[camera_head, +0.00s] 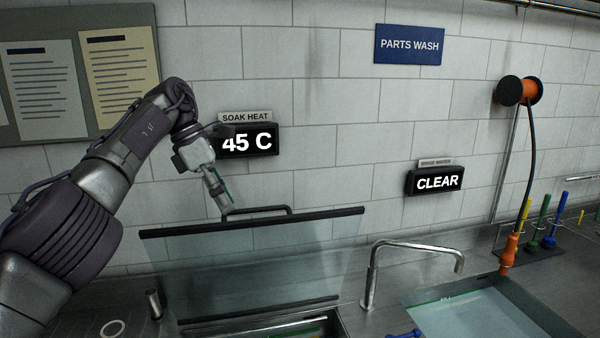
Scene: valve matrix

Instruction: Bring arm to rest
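My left arm comes in from the left, bends at the top and reaches down to the right. My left gripper (222,199) points down at the left end of the dark handle (262,210) on top of a clear lid (255,245). The lid stands raised over a basin at the bottom of the view. The fingertips are small and close to the handle; I cannot tell whether they touch it or are open or shut. My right gripper is not in view.
A "45 C" display (248,141) hangs behind my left gripper, partly covered by it. A metal faucet (374,270) stands right of the lid, beside a water-filled sink (480,312). An orange sprayer (509,250) hangs on a hose, near coloured brushes (543,222).

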